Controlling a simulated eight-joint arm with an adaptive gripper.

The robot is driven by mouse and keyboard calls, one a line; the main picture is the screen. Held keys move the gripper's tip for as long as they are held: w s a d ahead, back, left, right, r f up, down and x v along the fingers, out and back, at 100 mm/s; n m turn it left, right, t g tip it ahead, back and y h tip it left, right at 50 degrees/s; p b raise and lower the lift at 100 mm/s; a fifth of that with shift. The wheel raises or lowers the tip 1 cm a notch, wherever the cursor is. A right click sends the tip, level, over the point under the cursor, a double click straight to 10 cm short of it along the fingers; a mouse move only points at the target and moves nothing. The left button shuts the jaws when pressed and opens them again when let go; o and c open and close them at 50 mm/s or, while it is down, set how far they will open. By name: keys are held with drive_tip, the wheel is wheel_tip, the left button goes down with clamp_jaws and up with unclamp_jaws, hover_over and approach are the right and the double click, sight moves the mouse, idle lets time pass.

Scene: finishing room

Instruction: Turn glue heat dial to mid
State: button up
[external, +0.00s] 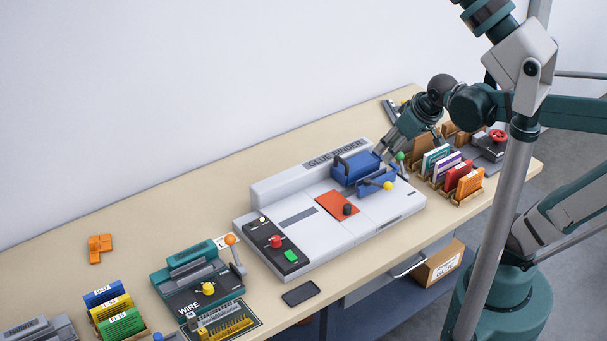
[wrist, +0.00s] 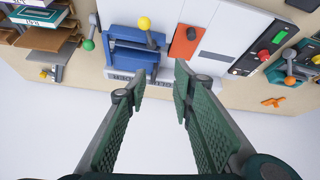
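The glue binder (external: 345,235) is a long light-grey machine on the bench. A black dial (external: 347,209) stands on its orange-red panel (external: 328,199); I take it for the glue heat dial. The dial (wrist: 191,33) also shows in the wrist view, above and just right of my fingertips. Its pointer and markings are too small to read. My gripper (wrist: 159,84) is open and empty, its green fingers spread apart. In the external view my gripper (external: 388,152) is at the binder's right rear, by the blue clamp (external: 357,172), apart from the dial.
A yellow-knobbed lever (external: 388,185) and a green-knobbed lever (external: 399,156) stand near my gripper. The binder's black panel (external: 270,246) has red and green controls. A teal wire machine (external: 198,285) is left, racks of coloured booklets (external: 447,167) right. Bench behind the binder looks clear.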

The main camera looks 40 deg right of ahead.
drive_tip(key=w+a+n+g+p, duration=0.25)
drive_tip(key=w+a, duration=0.25)
drive_tip(key=a, duration=0.3)
drive_tip(key=n+g+p, duration=0.3)
drive_tip(key=n+p, duration=0.3)
drive_tip(key=n, duration=0.3)
approach(276, 239)
drive_tip(key=shift+w+f+m, duration=0.15)
drive_tip(key=shift+w+m, duration=0.1)
drive_tip(key=shift+w, duration=0.15)
drive_tip(key=shift+s+a+f+g+h, duration=0.1)
drive_tip(key=shift+a+f+g+h, duration=0.15)
drive_tip(key=shift+f+h, duration=0.05)
drive_tip(key=shift+f, duration=0.1)
drive_tip(key=shift+f, duration=3.8)
